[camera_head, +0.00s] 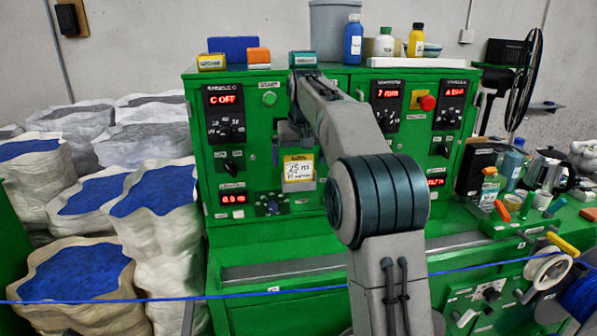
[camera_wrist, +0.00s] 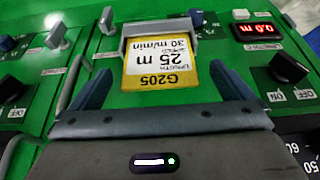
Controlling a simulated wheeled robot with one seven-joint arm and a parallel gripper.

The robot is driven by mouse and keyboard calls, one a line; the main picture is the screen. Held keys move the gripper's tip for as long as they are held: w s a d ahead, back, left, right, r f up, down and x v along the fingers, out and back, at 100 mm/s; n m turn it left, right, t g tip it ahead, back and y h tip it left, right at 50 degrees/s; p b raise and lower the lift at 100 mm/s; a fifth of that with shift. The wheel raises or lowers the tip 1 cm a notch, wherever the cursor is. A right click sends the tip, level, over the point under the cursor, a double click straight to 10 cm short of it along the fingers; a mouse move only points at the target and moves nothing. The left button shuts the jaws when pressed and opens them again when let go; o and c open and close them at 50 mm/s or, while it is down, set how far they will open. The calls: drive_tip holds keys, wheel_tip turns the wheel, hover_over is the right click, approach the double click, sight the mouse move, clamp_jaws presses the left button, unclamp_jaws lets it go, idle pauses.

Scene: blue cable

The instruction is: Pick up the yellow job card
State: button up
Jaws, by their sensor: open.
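The yellow job card (camera_head: 299,170) has a white printed label and sits on the front of the green machine, below the dials. In the wrist view the card (camera_wrist: 162,68) appears upside down, its upper part in that picture tucked in a grey holder (camera_wrist: 127,40). My gripper (camera_wrist: 160,88) is open, with one dark finger on each side of the card's near edge. The fingers look apart from the card, and nothing is between them that I can see gripped. In the head view my arm partly hides the machine, and the fingertips are hard to make out.
Knobs and a red display (camera_wrist: 256,32) lie near the card on the panel. A red button (camera_head: 427,103) is to the right. Bottles and boxes stand on the machine top. A blue cable (camera_head: 270,291) crosses in front. Sacks of blue pellets (camera_head: 84,194) stand at left.

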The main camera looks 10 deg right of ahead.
drive_tip(key=shift+w+f, duration=0.25)
drive_tip(key=shift+f, duration=0.35)
drive_tip(key=c, duration=1.1)
drive_tip(key=shift+o, duration=0.2)
drive_tip(key=shift+r, duration=0.1)
